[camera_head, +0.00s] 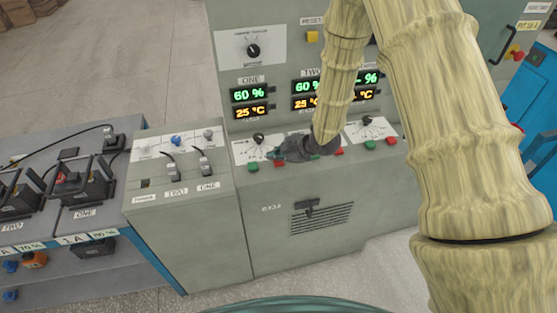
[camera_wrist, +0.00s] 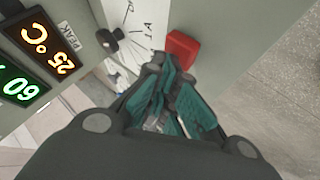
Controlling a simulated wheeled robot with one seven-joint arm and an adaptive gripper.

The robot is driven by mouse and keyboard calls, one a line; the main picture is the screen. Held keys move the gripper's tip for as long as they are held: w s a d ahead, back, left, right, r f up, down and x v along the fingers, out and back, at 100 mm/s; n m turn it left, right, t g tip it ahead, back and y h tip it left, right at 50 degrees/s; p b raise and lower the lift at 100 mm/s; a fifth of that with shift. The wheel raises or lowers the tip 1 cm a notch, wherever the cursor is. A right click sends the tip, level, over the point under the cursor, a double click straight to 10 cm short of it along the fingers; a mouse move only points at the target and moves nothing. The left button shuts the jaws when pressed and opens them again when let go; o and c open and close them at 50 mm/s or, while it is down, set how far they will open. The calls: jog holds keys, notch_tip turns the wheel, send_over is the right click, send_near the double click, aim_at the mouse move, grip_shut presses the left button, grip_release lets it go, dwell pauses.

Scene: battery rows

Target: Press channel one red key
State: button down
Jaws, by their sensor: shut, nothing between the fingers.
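In the wrist view a red key (camera_wrist: 182,48) stands out from the grey panel just beyond my gripper (camera_wrist: 163,65). The teal fingers are together and empty, with their tips close beside the key; I cannot tell whether they touch it. In the head view my gripper (camera_head: 272,155) is low over the channel ONE section, beside its green key (camera_head: 253,167).
Further right on the same cabinet are another red key (camera_head: 339,151), a green key (camera_head: 370,144) and a red key (camera_head: 392,141). A lower cabinet (camera_head: 185,235) with levers stands at left, next to a battery bench (camera_head: 110,205). My arm covers part of the panel.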

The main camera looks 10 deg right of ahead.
aim_at(277, 163)
jog(key=shift+r+p, duration=0.35)
jog(key=shift+r, duration=0.35)
jog(key=shift+r+p, duration=1.7)
jog(key=shift+r, duration=0.85)
jog(key=shift+f, duration=0.15)
